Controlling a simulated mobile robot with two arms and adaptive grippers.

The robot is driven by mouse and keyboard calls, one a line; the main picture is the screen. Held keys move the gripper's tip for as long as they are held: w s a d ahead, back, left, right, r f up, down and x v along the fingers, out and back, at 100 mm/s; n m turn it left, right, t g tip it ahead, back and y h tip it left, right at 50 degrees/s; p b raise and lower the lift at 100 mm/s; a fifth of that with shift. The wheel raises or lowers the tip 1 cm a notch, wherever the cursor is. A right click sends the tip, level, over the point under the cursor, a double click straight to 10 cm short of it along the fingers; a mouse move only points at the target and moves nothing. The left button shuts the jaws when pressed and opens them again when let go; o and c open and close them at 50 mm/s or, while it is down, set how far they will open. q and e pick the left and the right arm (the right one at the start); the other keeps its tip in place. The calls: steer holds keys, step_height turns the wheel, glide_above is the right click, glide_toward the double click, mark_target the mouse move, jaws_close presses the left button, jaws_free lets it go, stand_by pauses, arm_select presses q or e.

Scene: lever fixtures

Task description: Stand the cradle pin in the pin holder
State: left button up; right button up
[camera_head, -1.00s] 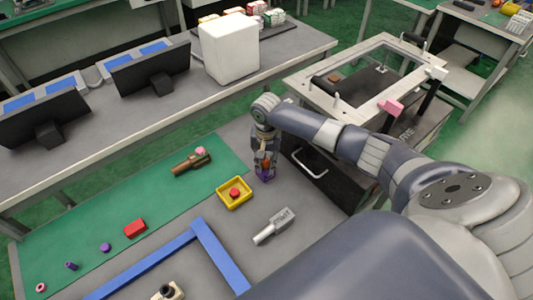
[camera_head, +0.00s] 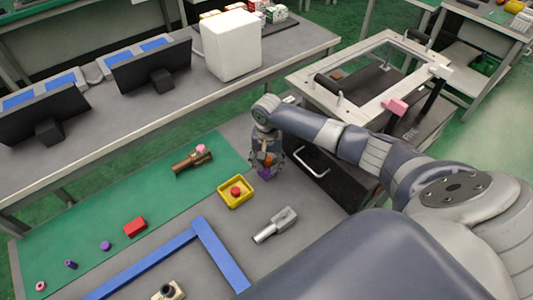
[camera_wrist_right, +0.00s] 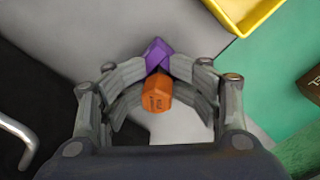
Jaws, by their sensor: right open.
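An orange piece, seemingly the cradle pin (camera_wrist_right: 156,95), shows between the fingers of my right gripper (camera_wrist_right: 160,88) in the right wrist view. The fingers are spread around it, with gaps at its sides. A purple piece (camera_wrist_right: 157,54), seemingly the pin holder, lies right against it in that view. In the head view my right gripper (camera_head: 267,165) is low over the grey table, with the orange and purple pieces partly hidden by its fingers. I cannot tell how deep the orange piece sits in the purple one. My left gripper is out of view.
A yellow tray (camera_head: 248,199) with a red part is just left of my right gripper. A grey metal tool (camera_head: 274,226) lies in front. A blue bar frame (camera_head: 220,256) and a green mat (camera_head: 180,200) with small parts lie left. A dark cart (camera_head: 322,185) stands right.

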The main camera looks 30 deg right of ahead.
mark_target(268, 160)
steer(key=shift+s, duration=0.25)
step_height(268, 160, up, 13)
steer(key=shift+w+d+p, duration=0.15)
steer(key=shift+w+p, duration=0.1)
steer(key=shift+p, duration=0.05)
steer(key=shift+f, duration=0.1)
